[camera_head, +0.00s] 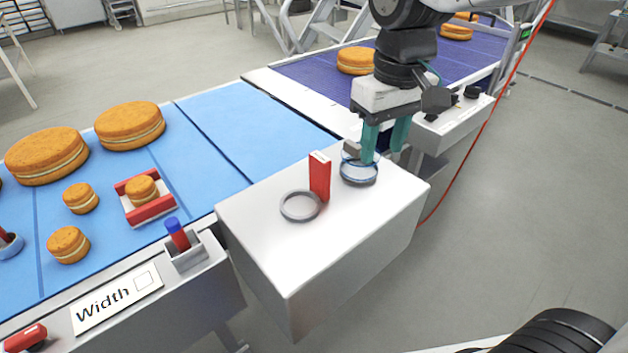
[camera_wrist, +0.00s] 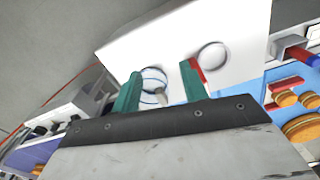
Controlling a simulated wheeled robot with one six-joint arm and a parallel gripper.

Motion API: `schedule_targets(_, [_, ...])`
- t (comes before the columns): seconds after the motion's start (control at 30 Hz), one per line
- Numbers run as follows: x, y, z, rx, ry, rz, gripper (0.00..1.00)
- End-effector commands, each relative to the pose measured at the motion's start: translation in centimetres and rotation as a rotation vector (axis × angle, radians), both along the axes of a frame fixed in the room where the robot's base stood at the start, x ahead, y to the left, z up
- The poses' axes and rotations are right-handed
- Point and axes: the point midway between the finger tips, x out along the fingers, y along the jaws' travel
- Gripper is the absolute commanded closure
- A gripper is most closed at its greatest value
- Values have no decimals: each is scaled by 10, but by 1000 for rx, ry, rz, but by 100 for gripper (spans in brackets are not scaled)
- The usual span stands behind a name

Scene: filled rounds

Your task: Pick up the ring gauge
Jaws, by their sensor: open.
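Two ring-shaped things lie on the white box (camera_head: 300,255). One is a plain grey ring (camera_head: 300,206), flat on the top; it also shows in the wrist view (camera_wrist: 212,44). The other is a ring with blue bands (camera_head: 359,178), with a pale stub beside it in the wrist view (camera_wrist: 153,73). Which of them is the ring gauge I cannot tell for certain. My gripper (camera_head: 384,156) is open, its green fingers pointing down at the blue-banded ring. In the wrist view that ring appears between the fingers, and the grey ring lies outside them, to the right.
A red upright block (camera_head: 320,177) stands between the rings, close to one finger in the wrist view (camera_wrist: 198,73). A blue belt (camera_head: 215,140) with filled rounds is at left, near a red and blue peg (camera_head: 177,235). The box's front top is clear.

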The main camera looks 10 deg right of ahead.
Motion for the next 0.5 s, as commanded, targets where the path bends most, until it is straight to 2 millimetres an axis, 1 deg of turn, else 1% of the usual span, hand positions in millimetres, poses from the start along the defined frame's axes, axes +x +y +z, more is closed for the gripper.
schedule_targets(0.03, [14, 23, -7, -5, 14, 52, 56])
schedule_targets(0.1, [29, 46, -14, -8, 23, 103, 56])
schedule_targets(0.2, [41, 70, -22, -12, 29, 153, 56])
schedule_targets(0.33, [48, 88, -29, -15, 35, 188, 56])
schedule_targets(0.4, [49, 92, -33, -16, 36, 196, 56])
schedule_targets(0.5, [50, 93, -43, -16, 36, 198, 56])
